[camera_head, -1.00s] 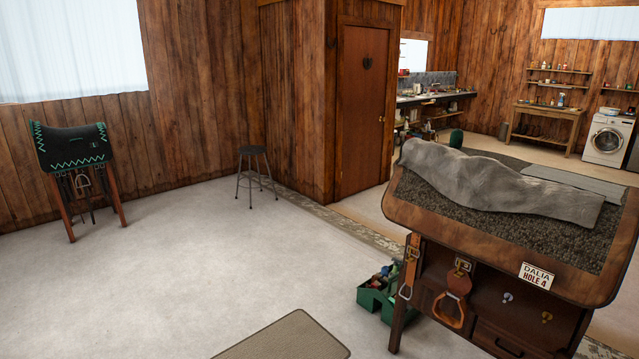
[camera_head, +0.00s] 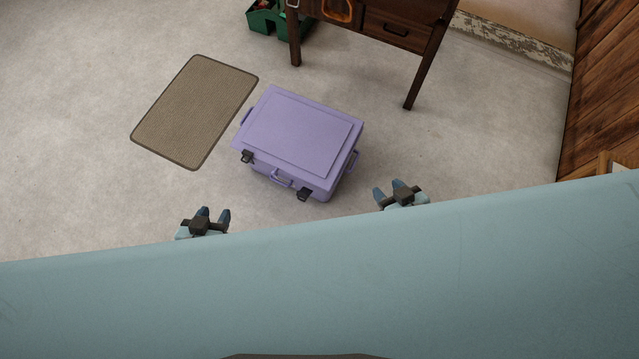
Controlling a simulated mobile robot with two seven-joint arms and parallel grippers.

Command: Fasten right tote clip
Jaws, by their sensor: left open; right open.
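A lilac tote (camera_head: 296,138) with its lid on sits on the floor in the middle of the head view. Its near side carries a lilac handle (camera_head: 281,179) between two black clips. The right tote clip (camera_head: 304,194) is at the near right corner and seems to stick outward; its exact latch state is too small to tell. The left clip (camera_head: 247,156) also seems to stick out. My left gripper (camera_head: 214,215) is open and empty, apart from the tote at its lower left. My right gripper (camera_head: 388,190) is open and empty, to the right of the right clip.
A brown mat (camera_head: 195,110) lies left of the tote. A dark wooden stand with a drawer (camera_head: 398,32) is behind the tote, with a green caddy (camera_head: 266,22) beside it. A wooden wall (camera_head: 606,100) is at the right. The floor around the tote is clear.

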